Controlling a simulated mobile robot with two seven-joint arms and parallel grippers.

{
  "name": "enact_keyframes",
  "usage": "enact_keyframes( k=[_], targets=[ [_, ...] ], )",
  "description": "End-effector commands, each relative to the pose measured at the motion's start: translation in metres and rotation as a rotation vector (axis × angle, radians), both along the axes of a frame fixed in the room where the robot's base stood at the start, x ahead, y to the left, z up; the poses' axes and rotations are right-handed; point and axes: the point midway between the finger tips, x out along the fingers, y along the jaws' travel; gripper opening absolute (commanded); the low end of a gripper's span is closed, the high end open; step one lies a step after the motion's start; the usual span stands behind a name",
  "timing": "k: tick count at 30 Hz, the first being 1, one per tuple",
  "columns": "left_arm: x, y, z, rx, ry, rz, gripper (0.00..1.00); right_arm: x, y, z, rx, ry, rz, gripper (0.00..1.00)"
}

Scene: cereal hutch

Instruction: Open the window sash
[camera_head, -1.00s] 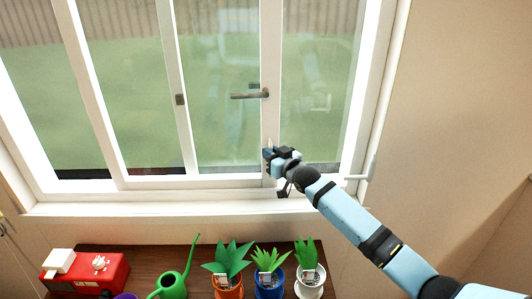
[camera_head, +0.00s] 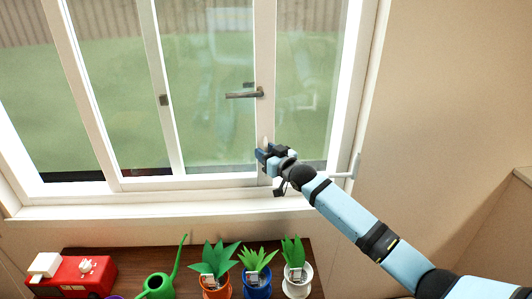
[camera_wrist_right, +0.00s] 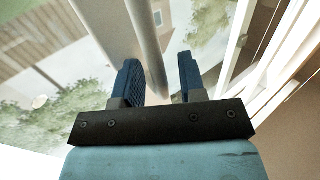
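The window sash (camera_head: 265,120) has a white upright frame with a dark lever handle (camera_head: 244,94), which lies roughly level. My right gripper (camera_head: 266,152) is in front of the sash's upright, below the handle and near the bottom rail. In the right wrist view its two blue fingers (camera_wrist_right: 160,80) are apart. A pale upright bar (camera_wrist_right: 147,38) shows beyond and between them; I cannot tell whether they touch it. My left gripper is not in view.
A small dark latch (camera_head: 163,100) is on the upright to the left. A white handle (camera_head: 355,168) sticks out at the window's right edge. Below, a wooden surface (camera_head: 130,255) holds a red toaster-like box (camera_head: 75,272), a green watering can (camera_head: 158,286) and potted plants (camera_head: 257,280).

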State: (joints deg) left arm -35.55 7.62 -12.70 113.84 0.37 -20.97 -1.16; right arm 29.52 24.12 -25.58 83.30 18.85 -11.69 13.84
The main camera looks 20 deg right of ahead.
Motion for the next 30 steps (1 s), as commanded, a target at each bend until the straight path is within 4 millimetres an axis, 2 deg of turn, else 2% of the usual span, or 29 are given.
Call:
enact_keyframes(
  k=[6,10,24,30],
  targets=[
    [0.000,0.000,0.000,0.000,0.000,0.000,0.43,-0.001,0.000,0.000,0.000,0.000,0.000,0.38],
    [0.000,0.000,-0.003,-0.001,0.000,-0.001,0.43,-0.012,-0.004,-0.002,0.000,0.001,0.001,0.38],
    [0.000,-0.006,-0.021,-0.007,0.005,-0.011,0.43,-0.107,-0.034,-0.003,-0.003,0.001,0.001,0.38],
    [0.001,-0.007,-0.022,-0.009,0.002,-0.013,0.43,-0.128,-0.041,-0.001,0.000,0.001,0.000,0.38]
  ],
)
